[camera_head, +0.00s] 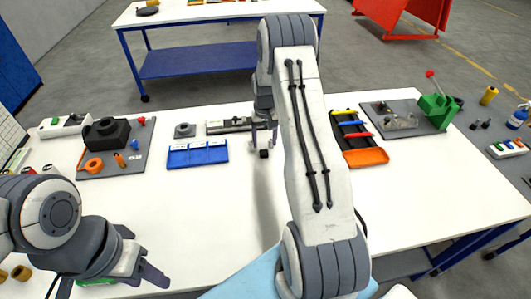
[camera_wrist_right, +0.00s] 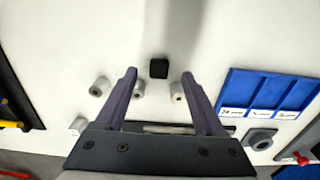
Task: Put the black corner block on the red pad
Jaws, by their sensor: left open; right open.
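A small black block (camera_head: 264,154), which looks like the corner block, is on the white table in the middle. It also shows in the right wrist view (camera_wrist_right: 158,68), just beyond the fingertips and roughly between their lines. My right gripper (camera_head: 264,134) is open and points down at it. My left gripper (camera_head: 147,259) is open and empty at the table's front left. I cannot make out a red pad; my right arm hides part of the table.
A blue tray (camera_head: 198,153) lies left of the block. A grey board (camera_head: 128,160) with black and orange parts is further left. An orange tray (camera_head: 366,157) and a green fixture (camera_head: 437,108) stand right. Short pale cylinders (camera_wrist_right: 138,89) stand near the right gripper's fingers.

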